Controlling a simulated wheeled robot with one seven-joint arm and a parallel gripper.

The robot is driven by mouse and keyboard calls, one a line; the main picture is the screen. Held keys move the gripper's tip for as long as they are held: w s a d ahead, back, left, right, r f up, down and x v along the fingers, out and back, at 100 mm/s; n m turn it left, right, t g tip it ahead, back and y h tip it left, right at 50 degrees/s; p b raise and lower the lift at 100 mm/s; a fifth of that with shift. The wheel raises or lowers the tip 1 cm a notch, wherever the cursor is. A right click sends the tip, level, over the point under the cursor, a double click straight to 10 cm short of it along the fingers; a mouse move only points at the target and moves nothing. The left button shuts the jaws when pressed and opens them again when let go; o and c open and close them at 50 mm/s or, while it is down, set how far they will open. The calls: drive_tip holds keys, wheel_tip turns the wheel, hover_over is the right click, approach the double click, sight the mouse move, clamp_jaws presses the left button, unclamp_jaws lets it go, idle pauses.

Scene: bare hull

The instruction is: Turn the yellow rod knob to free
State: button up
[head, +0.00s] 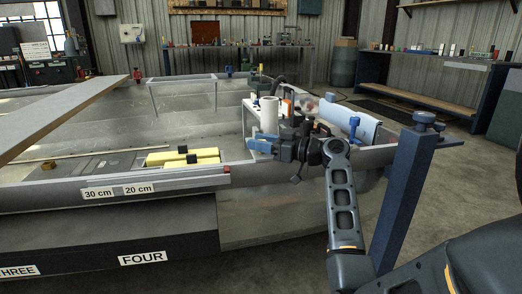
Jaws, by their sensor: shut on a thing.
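My gripper (262,146) is at the stern end of the metal hull, in front of a white upright cylinder (268,115). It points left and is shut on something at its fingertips.
The hull's near rim (205,178) runs left from below my gripper. A dark blue post (405,185) stands close right of my arm. A blue clamp-like part (354,122) sits behind my wrist. A plank (70,115) crosses the hull at left. Floor at right is mostly clear.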

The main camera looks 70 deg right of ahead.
drive_tip(key=shift+n+y, duration=0.4)
drive_tip(key=shift+y, duration=0.1)
drive_tip(key=o, duration=0.9)
drive_tip(key=shift+o, duration=0.2)
drive_tip(key=s, duration=0.3)
drive_tip(key=s+p, duration=0.1)
drive_tip(key=s, duration=0.2)
drive_tip(key=shift+s+d+r, duration=0.1)
drive_tip(key=shift+s+d, duration=0.1)
drive_tip(key=shift+s+p, duration=0.35)
drive_tip(key=shift+s, duration=0.4)
